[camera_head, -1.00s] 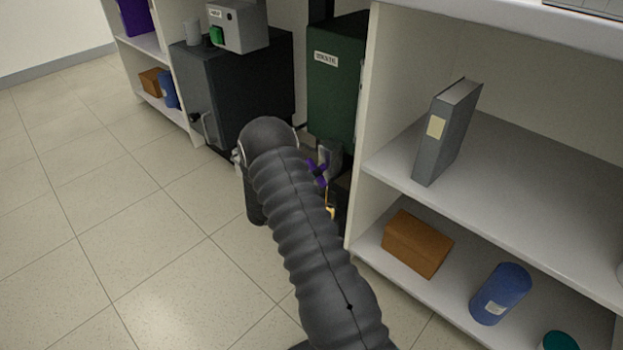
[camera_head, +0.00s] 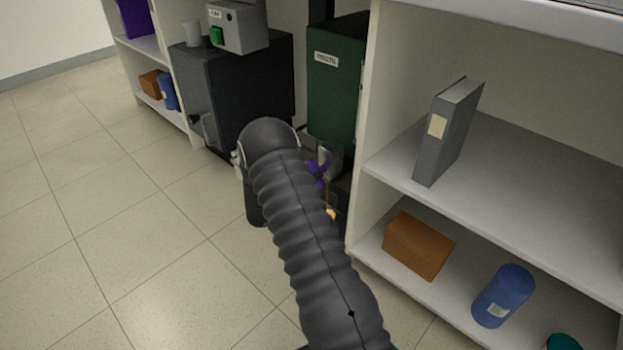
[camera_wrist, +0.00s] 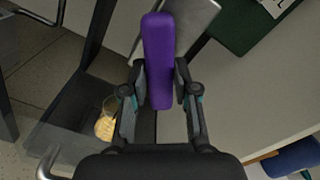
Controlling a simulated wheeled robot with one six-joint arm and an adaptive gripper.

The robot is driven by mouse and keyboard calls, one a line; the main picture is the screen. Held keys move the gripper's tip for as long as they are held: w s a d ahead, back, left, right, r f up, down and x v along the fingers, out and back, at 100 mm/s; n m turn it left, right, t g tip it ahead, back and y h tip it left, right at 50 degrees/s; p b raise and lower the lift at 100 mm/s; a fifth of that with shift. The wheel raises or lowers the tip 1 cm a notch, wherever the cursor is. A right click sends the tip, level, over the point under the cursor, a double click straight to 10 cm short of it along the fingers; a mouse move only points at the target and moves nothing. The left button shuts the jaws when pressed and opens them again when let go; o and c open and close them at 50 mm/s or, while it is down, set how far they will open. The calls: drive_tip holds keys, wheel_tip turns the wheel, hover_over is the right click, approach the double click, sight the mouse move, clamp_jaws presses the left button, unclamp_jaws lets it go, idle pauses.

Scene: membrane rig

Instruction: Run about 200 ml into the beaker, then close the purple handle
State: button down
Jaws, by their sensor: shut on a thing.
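The purple handle (camera_wrist: 158,60) stands upright in the middle of the wrist view, between the two fingers of my gripper (camera_wrist: 159,80), which is shut on it. The handle also shows in the head view (camera_head: 318,171), just right of my dark arm. The beaker (camera_wrist: 106,119) is below and left of the gripper in the wrist view, with yellow liquid in it; its fill level cannot be read. In the head view its yellow liquid (camera_head: 331,214) is a small patch below the handle. I cannot tell whether liquid is still running.
A green cabinet (camera_head: 334,85) stands behind the handle, with a dark cabinet (camera_head: 240,100) to its left. A white shelf unit at right holds a grey binder (camera_head: 447,130), a brown box (camera_head: 418,246) and a blue bottle (camera_head: 502,295). Open tiled floor lies at left.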

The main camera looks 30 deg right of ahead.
idle(0.3)
drive_tip(key=m, duration=0.2)
drive_tip(key=shift+m, duration=0.4)
drive_tip(key=shift+s+d, duration=0.15)
drive_tip(key=shift+s, duration=0.05)
idle(6.9)
